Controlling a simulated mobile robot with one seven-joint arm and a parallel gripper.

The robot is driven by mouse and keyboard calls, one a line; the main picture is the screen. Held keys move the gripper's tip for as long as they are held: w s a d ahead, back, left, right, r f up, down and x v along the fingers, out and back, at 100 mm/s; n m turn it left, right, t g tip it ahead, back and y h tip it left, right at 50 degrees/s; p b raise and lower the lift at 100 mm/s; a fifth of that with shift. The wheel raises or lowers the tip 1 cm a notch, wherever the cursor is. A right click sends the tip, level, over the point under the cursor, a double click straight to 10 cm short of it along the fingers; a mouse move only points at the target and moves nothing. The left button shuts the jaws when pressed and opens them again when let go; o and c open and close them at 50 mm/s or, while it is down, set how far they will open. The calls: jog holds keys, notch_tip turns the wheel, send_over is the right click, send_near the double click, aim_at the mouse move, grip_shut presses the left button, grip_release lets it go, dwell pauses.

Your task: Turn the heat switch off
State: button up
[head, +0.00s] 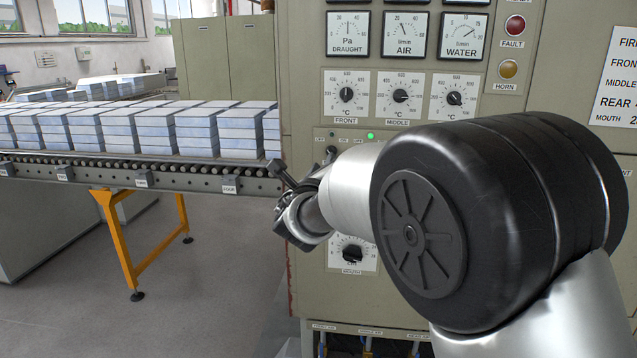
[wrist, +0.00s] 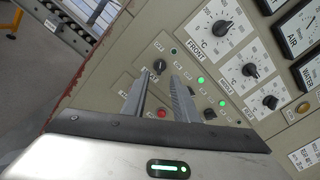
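The heat switch cannot be named for sure, because the small labels are not readable. In the wrist view a black rotary switch (wrist: 159,66) sits on the panel just beyond my fingertips, with an unlit lamp (wrist: 174,51) near it. Another black switch (wrist: 209,114) lies to the right of my fingers. My gripper (wrist: 158,88) is open and empty, its two fingers pointing at the panel. In the head view my gripper (head: 283,190) is at the panel's left edge, and my arm hides much of the switch area. A black switch (head: 331,151) shows above my wrist.
Green lamps are lit in the wrist view (wrist: 201,80) and in the head view (head: 371,135). A red button (wrist: 162,113) shows between my fingers. Temperature dials (head: 346,95) are above. A roller conveyor (head: 140,180) with stacked bricks (head: 183,130) stands close on the left.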

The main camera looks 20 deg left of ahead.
jog(key=v, duration=0.8)
jog(key=shift+s, duration=0.15)
